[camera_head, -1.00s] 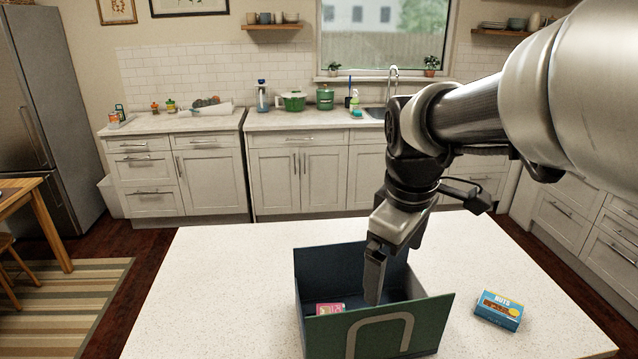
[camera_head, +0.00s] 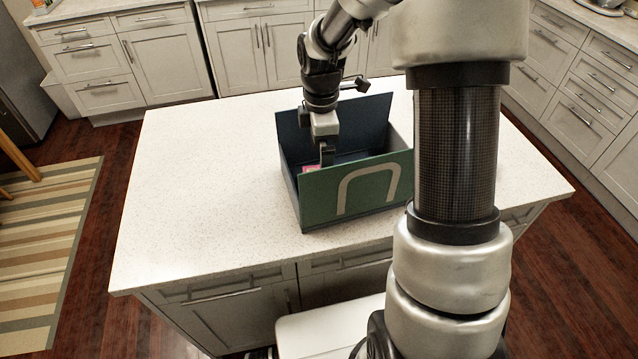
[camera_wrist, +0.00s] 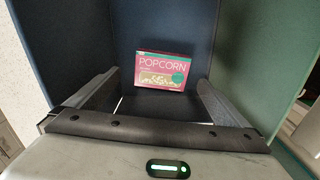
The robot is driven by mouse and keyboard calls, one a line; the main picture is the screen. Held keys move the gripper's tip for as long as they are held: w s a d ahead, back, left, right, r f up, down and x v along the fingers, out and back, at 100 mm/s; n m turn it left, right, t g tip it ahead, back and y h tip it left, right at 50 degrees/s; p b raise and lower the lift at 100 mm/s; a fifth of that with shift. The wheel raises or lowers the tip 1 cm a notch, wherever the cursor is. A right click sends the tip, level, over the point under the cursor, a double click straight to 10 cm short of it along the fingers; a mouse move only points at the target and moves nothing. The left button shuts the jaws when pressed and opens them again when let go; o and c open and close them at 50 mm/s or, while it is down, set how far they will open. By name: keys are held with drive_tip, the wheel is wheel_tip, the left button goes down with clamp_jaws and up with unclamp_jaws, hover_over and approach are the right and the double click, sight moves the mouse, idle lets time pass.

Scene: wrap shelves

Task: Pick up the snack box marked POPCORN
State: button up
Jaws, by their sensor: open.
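The pink snack box marked POPCORN (camera_wrist: 163,70) lies inside a dark blue and green open bin (camera_head: 352,188). In the head view only a small pink part of the box (camera_head: 311,169) shows behind the bin's green front wall. My gripper (camera_head: 326,155) reaches down into the bin, close to the box. In the wrist view my gripper (camera_wrist: 159,78) is open, with one finger to each side of the box. Nothing is held. I cannot tell whether the fingertips reach the box's depth.
The bin stands on a white speckled island counter (camera_head: 190,180), which is clear to the bin's left. The bin's tall walls surround my gripper closely. My arm covers the counter right of the bin. A striped rug (camera_head: 45,225) lies on the floor at left.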

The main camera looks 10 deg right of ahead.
drive_tip(key=f, duration=0.5)
drive_tip(key=shift+s+a+f, duration=0.25)
drive_tip(key=shift+f, duration=0.8)
drive_tip(key=shift+w, duration=0.1)
drive_tip(key=c, duration=1.1)
